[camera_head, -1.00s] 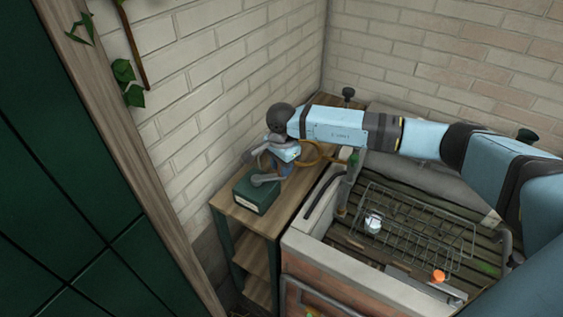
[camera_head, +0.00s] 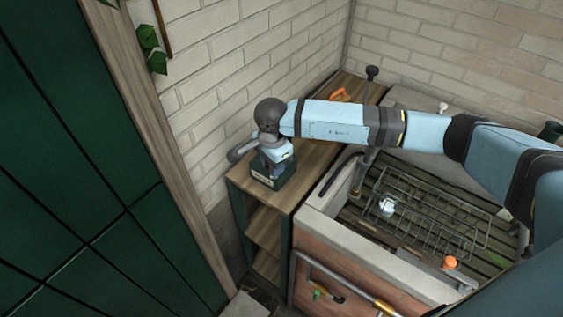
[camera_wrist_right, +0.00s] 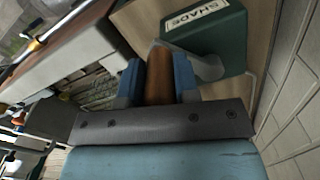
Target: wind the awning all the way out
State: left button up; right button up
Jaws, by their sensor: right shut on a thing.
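A dark green box (camera_head: 290,181) stands on the front end of the wooden shelf. In the right wrist view the same box (camera_wrist_right: 222,38) bears a white label reading "SHADE". A grey crank arm (camera_wrist_right: 207,66) lies against it, with a brown wooden handle (camera_wrist_right: 159,72). My right gripper (camera_wrist_right: 159,84) is shut on this handle, a blue finger on each side. In the head view my right gripper (camera_head: 277,172) is over the box and hides most of the crank. No awning can be made out. My left gripper is out of view.
The wooden shelf (camera_head: 312,160) runs along the brick wall. Right of it is a basin (camera_head: 350,245) with a wire rack (camera_head: 430,222) and a small orange item (camera_head: 450,262). A green tiled panel (camera_head: 70,170) fills the left.

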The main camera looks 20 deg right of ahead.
jog(key=w+a+b, duration=0.2)
jog(key=w+a, duration=0.1)
jog(key=shift+a, duration=0.25)
jog(key=o, duration=0.6)
jog(key=shift+d+r, duration=0.1)
jog(key=shift+c, duration=0.2)
jog(key=o, duration=0.4)
jog(key=shift+s+d, duration=0.15)
jog(key=shift+s, duration=0.15)
jog(key=shift+w, duration=0.1)
notch_tip(320, 180, up, 14)
jog(key=shift+f+b, duration=0.15)
jog(key=shift+b, duration=0.95)
